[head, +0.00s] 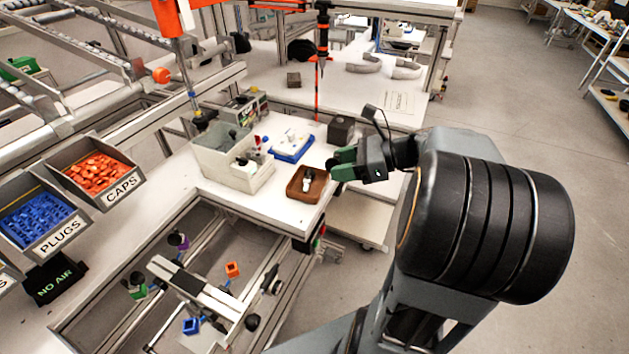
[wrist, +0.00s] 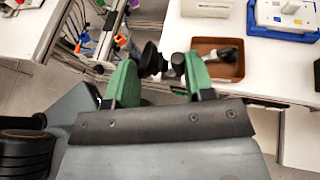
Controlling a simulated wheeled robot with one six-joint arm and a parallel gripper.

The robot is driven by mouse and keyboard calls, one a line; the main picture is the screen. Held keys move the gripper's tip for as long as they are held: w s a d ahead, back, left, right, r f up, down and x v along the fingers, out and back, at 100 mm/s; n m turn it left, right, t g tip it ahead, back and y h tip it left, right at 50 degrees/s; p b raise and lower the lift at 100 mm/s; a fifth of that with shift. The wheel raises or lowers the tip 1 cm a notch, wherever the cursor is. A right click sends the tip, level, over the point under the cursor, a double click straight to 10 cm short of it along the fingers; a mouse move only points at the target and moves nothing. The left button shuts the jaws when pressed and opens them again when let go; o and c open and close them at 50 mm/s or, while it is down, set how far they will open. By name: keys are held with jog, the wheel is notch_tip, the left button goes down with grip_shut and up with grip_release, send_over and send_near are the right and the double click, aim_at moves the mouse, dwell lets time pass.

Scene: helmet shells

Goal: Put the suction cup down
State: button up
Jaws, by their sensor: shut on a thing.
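My gripper (head: 342,164) has green fingers and is shut on a small black suction cup (wrist: 151,62), which shows between the fingertips in the wrist view (wrist: 158,72). In the head view the fingers mostly hide the cup. The gripper is off the right edge of the white bench, right of and apart from a brown tray (head: 293,192). The tray also shows beyond the right finger in the wrist view (wrist: 198,44). A black and white item (head: 306,184) lies inside the tray.
A grey bin (head: 215,165) and a blue-edged white tray (head: 290,146) stand on the bench (head: 262,205). A dark box (head: 340,130) stands behind my gripper. Bins of orange caps (head: 98,174) and blue plugs (head: 36,218) are at left.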

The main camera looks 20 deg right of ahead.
jog(key=shift+w+d+f+p, duration=0.35)
jog(key=shift+w+d+f, duration=0.1)
jog(key=shift+w+f, duration=1.5)
jog(key=shift+w+d+f+p, duration=0.4)
jog(key=shift+w+f, duration=1)
jog(key=shift+w, duration=1)
jog(key=shift+w+d+f+p, duration=0.25)
jog(key=shift+w+d+f, duration=0.3)
jog(key=shift+w+f, duration=1.65)
jog(key=shift+f, duration=1)
jog(key=shift+f, duration=0.1)
jog(key=shift+f, duration=0.15)
jog(key=o, duration=0.9)
